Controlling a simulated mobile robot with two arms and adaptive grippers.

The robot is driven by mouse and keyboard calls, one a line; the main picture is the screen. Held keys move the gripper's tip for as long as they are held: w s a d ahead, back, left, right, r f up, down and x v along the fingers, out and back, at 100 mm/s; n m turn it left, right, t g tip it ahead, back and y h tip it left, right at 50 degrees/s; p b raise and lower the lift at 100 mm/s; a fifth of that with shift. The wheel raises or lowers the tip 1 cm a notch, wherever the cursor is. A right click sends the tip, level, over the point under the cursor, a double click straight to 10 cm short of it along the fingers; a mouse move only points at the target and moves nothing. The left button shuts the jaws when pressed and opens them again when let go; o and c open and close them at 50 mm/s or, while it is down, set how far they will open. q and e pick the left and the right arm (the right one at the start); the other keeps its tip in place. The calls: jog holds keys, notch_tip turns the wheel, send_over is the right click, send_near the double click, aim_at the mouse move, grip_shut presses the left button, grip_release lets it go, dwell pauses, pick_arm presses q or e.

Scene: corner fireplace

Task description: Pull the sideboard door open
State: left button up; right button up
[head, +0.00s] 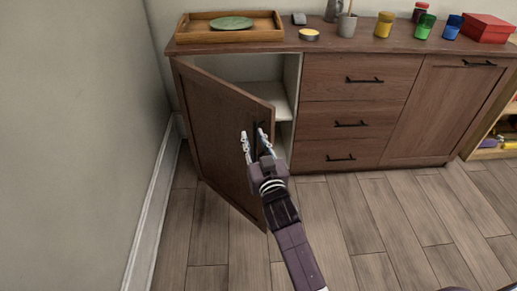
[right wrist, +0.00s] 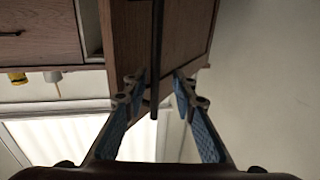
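The wooden sideboard (head: 330,100) stands against the wall, and its left door (head: 215,130) is swung well open, showing a pale inside with a shelf (head: 270,98). My right gripper (head: 255,136) is at the free edge of the door, by its handle. In the right wrist view, the dark bar handle (right wrist: 156,60) of the door (right wrist: 185,35) runs between the two fingers of the gripper (right wrist: 160,92). The fingers are apart, with a gap visible on each side of the bar. My left gripper is not in view.
On the sideboard top are a wooden tray (head: 186,35) with a green plate (head: 231,23), several jars and a red box (head: 486,28). A bare wall (head: 75,120) is left of the door. The plank floor (head: 370,220) in front is clear.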

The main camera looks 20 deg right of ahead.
jog(key=s, duration=1.1)
jog(key=shift+s, duration=0.3)
